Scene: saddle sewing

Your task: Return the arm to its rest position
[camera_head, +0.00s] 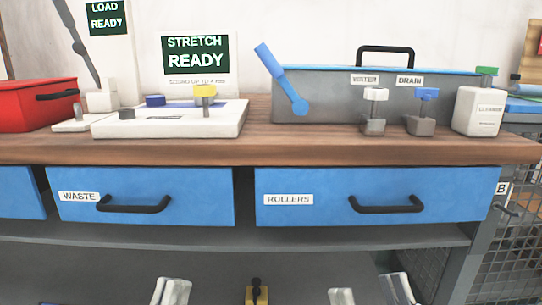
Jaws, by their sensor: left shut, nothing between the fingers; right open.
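My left gripper (171,290) shows at the bottom edge, left of the middle, with its pale fingers together and nothing seen between them. My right gripper (370,287) shows at the bottom edge, right of the middle, with its two pale fingers spread apart and empty. Both are cut off by the frame's lower edge, so my arms are hidden. In the picture both lie below the blue drawers, clear of the worktop items.
A wooden worktop (300,145) carries a red box (38,103), a white device (170,124), a grey-blue tank (330,98) with a blue lever, valves and a white bottle (479,110). Blue drawers (145,195) have protruding black handles. A yellow object (257,294) shows between my grippers.

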